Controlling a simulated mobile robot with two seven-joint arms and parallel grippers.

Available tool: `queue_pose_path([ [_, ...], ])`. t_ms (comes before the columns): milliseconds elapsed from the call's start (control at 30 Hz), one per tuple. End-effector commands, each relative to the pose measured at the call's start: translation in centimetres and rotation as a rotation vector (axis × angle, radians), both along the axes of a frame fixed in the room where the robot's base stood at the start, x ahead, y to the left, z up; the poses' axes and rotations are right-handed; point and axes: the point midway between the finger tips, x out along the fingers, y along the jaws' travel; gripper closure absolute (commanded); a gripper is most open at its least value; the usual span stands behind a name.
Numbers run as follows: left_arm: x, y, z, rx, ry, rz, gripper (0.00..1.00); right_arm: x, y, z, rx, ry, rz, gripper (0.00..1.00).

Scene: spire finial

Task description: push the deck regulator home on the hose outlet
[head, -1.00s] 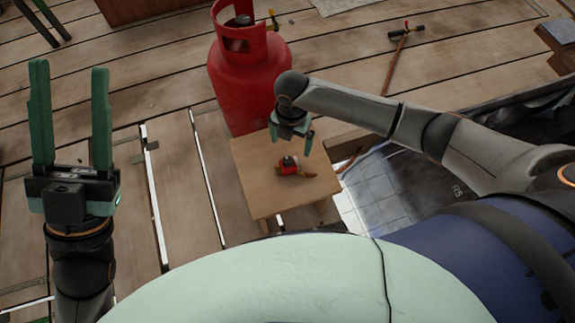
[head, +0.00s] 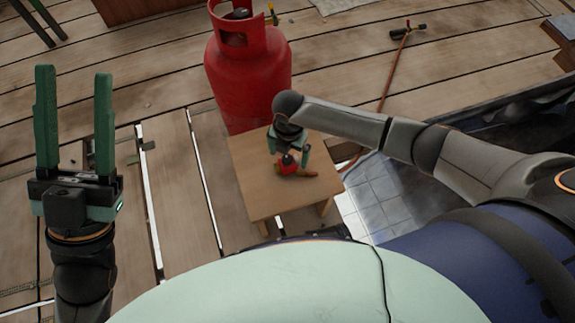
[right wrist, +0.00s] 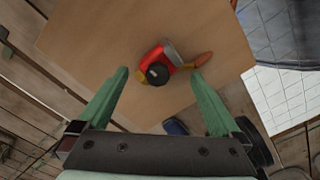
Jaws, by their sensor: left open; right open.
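A small red regulator (head: 286,166) with a black knob and an orange-brown stub lies on a small wooden table (head: 255,196). In the right wrist view the regulator (right wrist: 165,58) shows its knob facing the camera, between and beyond the fingertips. My right gripper (head: 288,151) is open above the regulator; I cannot tell whether a finger touches it. In the right wrist view this gripper (right wrist: 159,74) has nothing clasped. My left gripper (head: 74,75) is open and empty over the deck at the left. An orange hose (head: 390,75) ends in a dark fitting (head: 408,30); I cannot tell whether this is the hose outlet.
A red gas cylinder (head: 248,75) stands right behind the table. The plank deck (head: 165,80) has pale gaps between boards. A dark-edged opening over light tiles (head: 385,200) lies right of the table. The deck left of the table is mostly clear.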

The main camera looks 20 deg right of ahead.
Motion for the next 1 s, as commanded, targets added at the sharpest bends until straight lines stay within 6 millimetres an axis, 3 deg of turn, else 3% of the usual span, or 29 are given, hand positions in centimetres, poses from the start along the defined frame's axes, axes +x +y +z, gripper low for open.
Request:
queue_pose_path([
  [33, 0.0, -0.1, -1.2, -0.002, 0.006, -0.006, 0.5, 0.0, 0.1, -1.4, 0.0, 0.001, 0.0, 0.0],
  [167, 0.0, -0.3, -2.1, 0.012, 0.008, -0.011, 0.5, 0.0, 0.0, -2.9, -0.001, 0.001, -0.001, 0.0],
  [533, 0.0, -0.5, -2.0, 0.018, 0.007, -0.01, 0.5, 0.0, 0.0, -2.9, -0.001, 0.0, -0.001, 0.0],
  [1000, 0.0, -0.4, -1.9, 0.008, 0.006, -0.006, 0.5, 0.0, 0.0, -2.9, -0.001, 0.0, -0.001, 0.53],
])
